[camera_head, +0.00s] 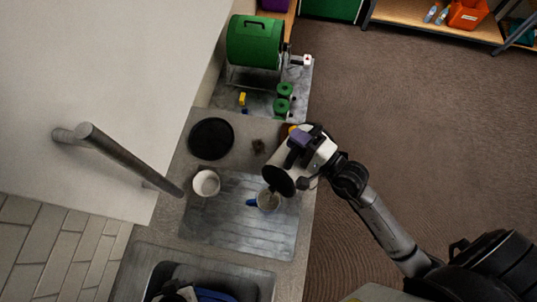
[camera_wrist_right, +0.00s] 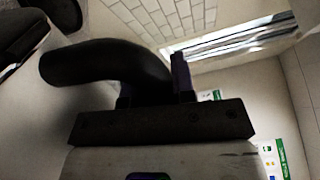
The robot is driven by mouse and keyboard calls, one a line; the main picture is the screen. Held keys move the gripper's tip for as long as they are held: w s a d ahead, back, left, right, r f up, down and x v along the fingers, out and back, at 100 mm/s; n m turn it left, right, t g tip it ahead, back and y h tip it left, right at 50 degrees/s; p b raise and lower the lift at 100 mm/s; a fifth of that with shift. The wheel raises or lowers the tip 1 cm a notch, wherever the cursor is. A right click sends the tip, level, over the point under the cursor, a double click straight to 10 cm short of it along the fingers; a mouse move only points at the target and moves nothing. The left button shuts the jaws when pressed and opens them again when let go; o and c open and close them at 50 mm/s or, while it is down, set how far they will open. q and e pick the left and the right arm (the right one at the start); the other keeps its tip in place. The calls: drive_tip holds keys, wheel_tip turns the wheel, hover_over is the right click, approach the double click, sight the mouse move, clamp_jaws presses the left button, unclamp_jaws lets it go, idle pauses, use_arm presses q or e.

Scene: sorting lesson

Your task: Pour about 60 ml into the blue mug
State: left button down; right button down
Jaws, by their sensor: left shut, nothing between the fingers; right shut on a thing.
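A mug (camera_head: 268,202) with a blue handle stands on the grey ribbed drainer; its inside looks grey, and I cannot tell its level. My right gripper (camera_head: 303,150) is shut on the dark handle of a pale jug (camera_head: 272,166), which is tilted above and beside the mug. The jug's dark round end (camera_head: 278,181) is close to the mug's rim in the picture; no stream is clear. In the right wrist view a dark curved handle (camera_wrist_right: 105,62) shows at my fingers. My left gripper (camera_head: 178,292) is shut and empty over the sink, partly cut off by the frame.
A white cup (camera_head: 206,183) stands left of the mug on the drainer (camera_head: 225,235). A black round plate (camera_head: 211,139) lies behind it. The sink (camera_head: 262,284) is in front, with a blue thing (camera_head: 215,295) in it. A green drum (camera_head: 254,41) and green cans (camera_head: 283,98) stand at the back.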

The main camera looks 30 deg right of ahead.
drive_tip(key=shift+a+r, duration=0.1)
drive_tip(key=shift+r, duration=0.1)
idle(0.4)
drive_tip(key=d+m, duration=0.1)
drive_tip(key=d, duration=0.1)
drive_tip(key=w+d+r+m+p, duration=0.1)
drive_tip(key=d, duration=0.1)
drive_tip(key=w+d+m, duration=0.1)
drive_tip(key=d+m, duration=0.1)
drive_tip(key=shift+w+r, duration=0.1)
drive_tip(key=shift+r, duration=0.3)
drive_tip(key=shift+w+d+f+m, duration=0.2)
drive_tip(key=shift+w+d+m, duration=0.05)
drive_tip(key=shift+d+m, duration=0.4)
drive_tip(key=shift+w+d+m, duration=0.1)
drive_tip(key=shift+d+m, duration=0.05)
drive_tip(key=shift+m, duration=0.2)
